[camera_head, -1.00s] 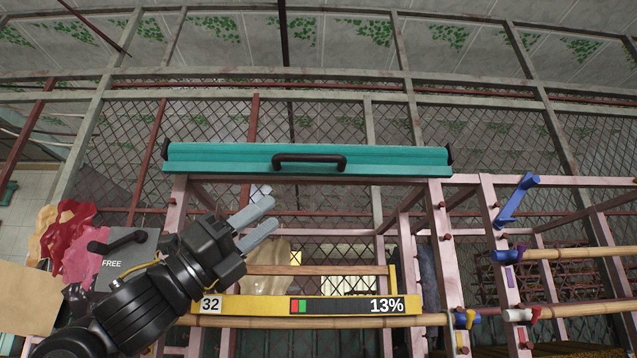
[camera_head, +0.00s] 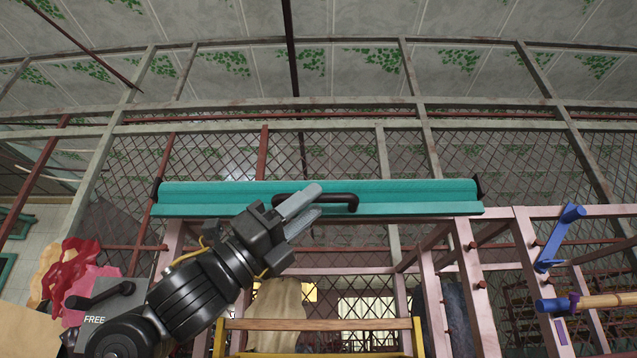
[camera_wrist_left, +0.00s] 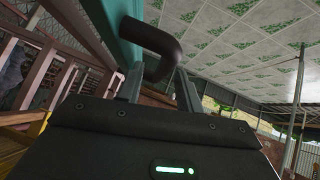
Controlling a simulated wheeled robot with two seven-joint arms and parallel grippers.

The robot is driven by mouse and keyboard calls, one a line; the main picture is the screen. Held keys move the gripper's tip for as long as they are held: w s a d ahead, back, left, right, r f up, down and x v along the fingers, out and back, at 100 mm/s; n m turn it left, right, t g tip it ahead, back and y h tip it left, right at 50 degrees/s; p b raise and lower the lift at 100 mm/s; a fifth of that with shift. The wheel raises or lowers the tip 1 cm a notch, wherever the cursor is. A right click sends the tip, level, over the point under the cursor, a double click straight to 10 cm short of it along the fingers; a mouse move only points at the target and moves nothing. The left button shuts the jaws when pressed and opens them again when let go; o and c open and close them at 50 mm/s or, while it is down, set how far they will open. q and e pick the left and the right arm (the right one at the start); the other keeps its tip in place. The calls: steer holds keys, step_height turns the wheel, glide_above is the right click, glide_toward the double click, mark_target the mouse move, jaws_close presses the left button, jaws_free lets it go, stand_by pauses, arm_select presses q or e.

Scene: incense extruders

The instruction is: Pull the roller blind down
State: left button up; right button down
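The roller blind (camera_head: 410,190) is a teal, rolled-up bar across the top of a pink wooden frame in the head view. A dark handle (camera_head: 352,203) sits on its front. In the left wrist view the blind (camera_wrist_left: 119,30) and the curved end of the handle (camera_wrist_left: 155,40) are close. My left gripper (camera_head: 314,200) is open at the handle's left part, with its grey fingers apart. In the left wrist view the handle's end lies between or just beyond the fingertips (camera_wrist_left: 160,72); contact cannot be told. My right gripper is not in view.
A yellow shelf with a wooden rail (camera_head: 320,324) stands below the blind. Blue brackets (camera_head: 562,237) and a bamboo pole (camera_head: 605,300) are at the right. A grey FREE box (camera_head: 118,300) is at the lower left. Wire mesh stands behind.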

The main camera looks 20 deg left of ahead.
arm_select(q)
steer(key=shift+p+x, duration=0.4)
steer(key=shift+x, duration=0.7)
steer(key=shift+w+d+r, duration=0.1)
steer(key=shift+r, duration=0.1)
jaws_close()
